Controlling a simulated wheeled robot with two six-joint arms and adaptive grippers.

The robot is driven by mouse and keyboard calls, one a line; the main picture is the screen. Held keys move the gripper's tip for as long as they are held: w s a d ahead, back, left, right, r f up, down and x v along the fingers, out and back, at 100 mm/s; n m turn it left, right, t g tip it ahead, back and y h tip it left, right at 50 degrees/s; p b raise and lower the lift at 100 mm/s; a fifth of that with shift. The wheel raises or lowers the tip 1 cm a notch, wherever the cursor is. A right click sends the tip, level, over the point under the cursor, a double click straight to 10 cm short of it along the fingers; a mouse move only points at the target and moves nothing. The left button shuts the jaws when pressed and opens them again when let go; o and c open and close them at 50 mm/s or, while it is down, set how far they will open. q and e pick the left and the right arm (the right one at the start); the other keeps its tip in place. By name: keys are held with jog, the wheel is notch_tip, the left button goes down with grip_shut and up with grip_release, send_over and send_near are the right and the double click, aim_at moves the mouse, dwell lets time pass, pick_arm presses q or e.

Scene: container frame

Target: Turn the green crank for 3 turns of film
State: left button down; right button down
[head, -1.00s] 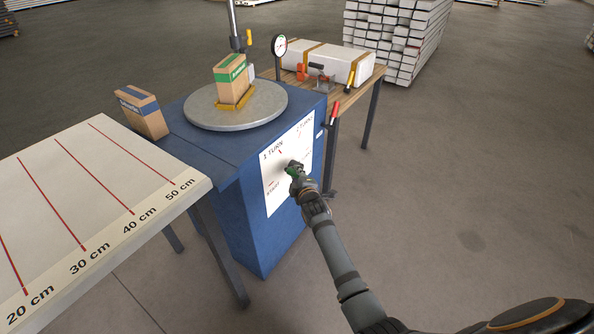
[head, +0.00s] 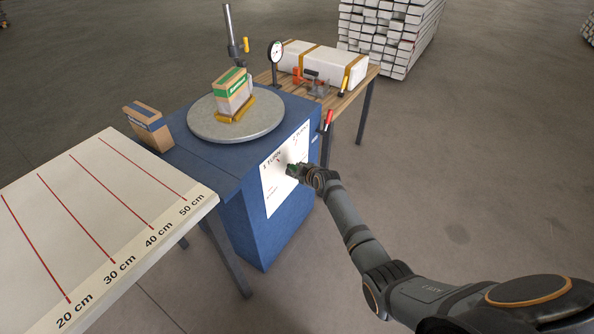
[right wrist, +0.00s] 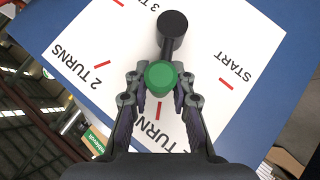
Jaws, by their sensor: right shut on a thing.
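The green crank knob (right wrist: 161,77) sits between the fingers of my right gripper (right wrist: 160,100), which is shut on it. Its black hub (right wrist: 172,25) is above it in the right wrist view, and the crank arm points toward a red mark by the "TURN" label at the bottom. In the head view, the right gripper (head: 294,170) is at the white dial sheet (head: 272,190) on the blue cabinet (head: 248,228). A box with green trim (head: 233,92) stands in a yellow holder on the round grey turntable (head: 236,126). My left gripper is not in view.
A measuring table (head: 100,205) with red centimetre lines stands at left. A second box (head: 147,127) with blue trim stands beside the turntable. A wooden bench (head: 345,95) behind holds a gauge (head: 275,52) and a white wrapped block (head: 335,65). Floor at right is clear.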

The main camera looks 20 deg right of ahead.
jog(key=shift+w+d+r+y, duration=0.3)
jog(key=shift+w+d+r, duration=0.05)
jog(key=shift+w+r, duration=0.15)
jog(key=shift+w+d+r, duration=0.15)
jog(key=shift+d, duration=0.2)
jog(key=c, duration=1.1)
grip_release()
jog(key=shift+w+g, duration=0.1)
jog(key=shift+g, duration=0.2)
jog(key=shift+s+f, duration=0.2)
jog(key=v, duration=1.2)
